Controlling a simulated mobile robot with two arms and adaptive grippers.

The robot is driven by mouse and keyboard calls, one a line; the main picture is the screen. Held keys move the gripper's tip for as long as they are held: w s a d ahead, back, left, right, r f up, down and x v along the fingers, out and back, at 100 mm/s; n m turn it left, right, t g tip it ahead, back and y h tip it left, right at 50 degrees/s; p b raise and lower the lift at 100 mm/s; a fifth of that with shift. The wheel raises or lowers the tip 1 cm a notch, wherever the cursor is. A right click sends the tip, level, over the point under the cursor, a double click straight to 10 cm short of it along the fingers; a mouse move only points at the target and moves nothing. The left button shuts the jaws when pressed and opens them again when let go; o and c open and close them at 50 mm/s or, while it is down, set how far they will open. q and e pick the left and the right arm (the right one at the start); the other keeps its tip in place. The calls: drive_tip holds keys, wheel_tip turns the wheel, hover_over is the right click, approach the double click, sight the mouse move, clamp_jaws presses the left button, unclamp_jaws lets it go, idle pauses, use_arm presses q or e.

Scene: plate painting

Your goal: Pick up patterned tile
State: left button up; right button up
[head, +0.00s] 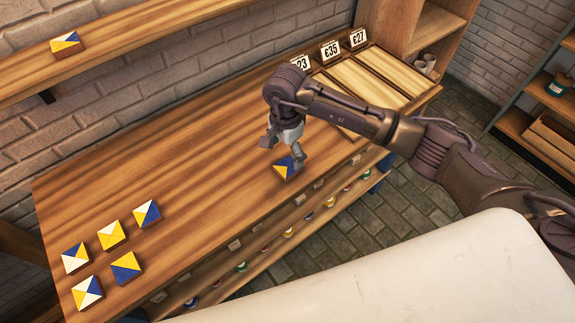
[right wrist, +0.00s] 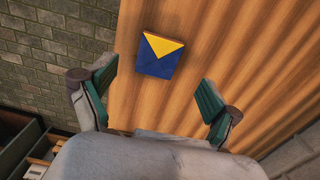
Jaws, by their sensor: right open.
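A blue and yellow patterned tile (head: 284,170) lies on the wooden counter near its front edge. My right gripper (head: 283,150) is above it, pointing down, and partly covers it in the head view. In the right wrist view the tile (right wrist: 160,55) lies flat ahead of the open fingers of my right gripper (right wrist: 153,97), with nothing between them. More tiles, in blue, yellow and white, lie at the counter's left end, among them a yellow one (head: 111,235) and a mostly blue one (head: 125,267). Another tile (head: 65,41) sits on the wall shelf. My left gripper is not in view.
The wooden counter (head: 170,170) is clear between the tile group and my right gripper. Wooden trays (head: 370,82) with price cards (head: 331,50) stand at the far right end. A shelf (head: 150,32) runs along the brick wall. Small colourful items line a shelf below the counter.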

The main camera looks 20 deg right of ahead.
sight(287, 167)
drive_tip(key=f+p, duration=0.1)
drive_tip(key=f, duration=0.1)
drive_tip(key=f+p, duration=0.1)
drive_tip(key=f, duration=0.1)
drive_tip(key=shift+s+d+f, duration=0.1)
drive_tip(key=shift+d+f, duration=0.1)
drive_tip(key=shift+f, duration=0.7)
drive_tip(key=c, duration=1.3)
